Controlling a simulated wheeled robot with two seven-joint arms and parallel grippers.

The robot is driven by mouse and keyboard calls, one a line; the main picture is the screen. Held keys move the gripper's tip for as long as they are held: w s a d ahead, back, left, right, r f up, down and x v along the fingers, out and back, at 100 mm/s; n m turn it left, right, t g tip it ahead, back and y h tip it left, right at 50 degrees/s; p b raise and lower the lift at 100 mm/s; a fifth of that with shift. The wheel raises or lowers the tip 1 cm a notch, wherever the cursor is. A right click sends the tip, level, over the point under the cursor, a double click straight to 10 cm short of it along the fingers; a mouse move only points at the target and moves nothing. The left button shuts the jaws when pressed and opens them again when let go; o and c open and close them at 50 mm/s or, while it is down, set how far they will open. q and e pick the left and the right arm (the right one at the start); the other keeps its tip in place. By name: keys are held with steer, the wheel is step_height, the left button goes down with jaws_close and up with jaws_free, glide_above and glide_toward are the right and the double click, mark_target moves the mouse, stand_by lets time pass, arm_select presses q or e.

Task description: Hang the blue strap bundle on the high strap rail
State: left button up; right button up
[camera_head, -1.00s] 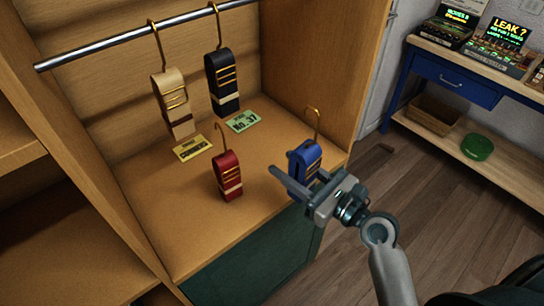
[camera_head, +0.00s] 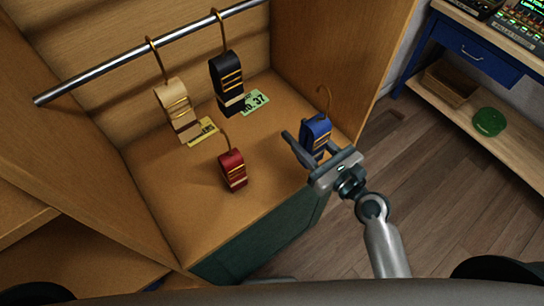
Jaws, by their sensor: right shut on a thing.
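The blue strap bundle (camera_head: 318,131) has a gold hook on top and stands upright at the right front of the wooden cabinet shelf. My right gripper (camera_head: 310,146) reaches in from the lower right and is shut on the blue bundle, with one finger showing along its left side. The metal rail (camera_head: 105,69) runs across the upper left of the cabinet, well away from the blue bundle. A beige bundle (camera_head: 172,97) and a black bundle (camera_head: 226,80) hang from it by gold hooks. My left gripper is not in view.
A red strap bundle (camera_head: 232,170) with a hook stands on the shelf (camera_head: 180,222), left of my gripper. A yellow tag (camera_head: 203,131) and a green tag (camera_head: 255,102) lie behind. The cabinet's side wall (camera_head: 335,60) rises right of the rail. A blue-framed workbench (camera_head: 455,50) stands at the upper right.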

steer(key=w+a+f+b, duration=0.6)
steer(key=a+f+b, duration=0.1)
steer(key=a, duration=0.3)
steer(key=shift+w+b, duration=0.15)
steer(key=shift+b, duration=0.3)
steer(key=shift+d, duration=0.1)
step_height(320, 180, down, 4)
steer(key=b, duration=0.5)
steer(key=shift+f, duration=0.1)
steer(key=o, duration=1.2)
